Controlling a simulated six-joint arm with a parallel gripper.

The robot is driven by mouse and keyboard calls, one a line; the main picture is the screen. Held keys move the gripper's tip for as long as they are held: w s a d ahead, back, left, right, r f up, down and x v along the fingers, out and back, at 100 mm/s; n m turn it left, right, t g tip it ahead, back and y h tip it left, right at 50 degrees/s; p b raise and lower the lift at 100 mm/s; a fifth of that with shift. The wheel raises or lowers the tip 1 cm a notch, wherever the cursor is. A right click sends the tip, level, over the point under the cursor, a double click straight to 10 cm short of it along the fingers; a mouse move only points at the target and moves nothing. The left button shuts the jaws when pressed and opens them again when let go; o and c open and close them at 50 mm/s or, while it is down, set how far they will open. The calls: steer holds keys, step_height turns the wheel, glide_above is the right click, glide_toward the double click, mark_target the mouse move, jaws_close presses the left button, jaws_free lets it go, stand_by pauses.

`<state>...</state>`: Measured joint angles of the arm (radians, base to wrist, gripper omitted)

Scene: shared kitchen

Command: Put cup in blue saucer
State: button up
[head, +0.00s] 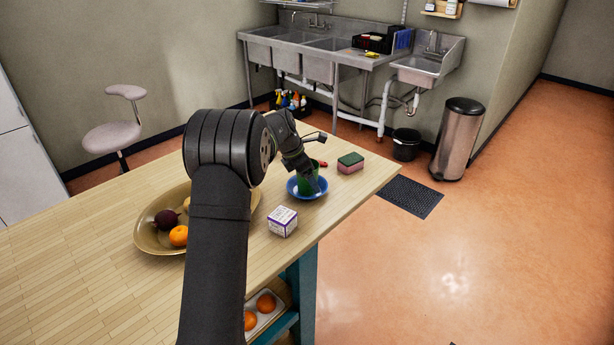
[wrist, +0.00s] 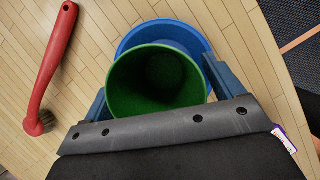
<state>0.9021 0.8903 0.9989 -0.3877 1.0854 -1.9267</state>
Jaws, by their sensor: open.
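The green cup (wrist: 155,80) stands over the blue saucer (wrist: 190,33) in the wrist view, its open mouth facing the camera. In the head view the cup (head: 308,178) shows within the outline of the blue saucer (head: 296,191) near the table's far right end. My gripper (wrist: 158,85) is open, with one finger on each side of the cup. Gaps between the fingers and the cup are hard to judge. The cup's base is hidden, so I cannot tell whether it rests on the saucer.
A small white box (head: 283,221) stands in front of the saucer. A sponge (head: 350,163) lies behind it, to the right. A red-handled brush (wrist: 53,65) lies left of the cup in the wrist view. A fruit bowl (head: 150,238) is at left. The table edge is close on the right.

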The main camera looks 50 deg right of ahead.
steer(key=v, duration=1.2)
steer(key=shift+w+a+r, duration=0.1)
steer(key=x, duration=1.2)
steer(key=shift+r, duration=1.7)
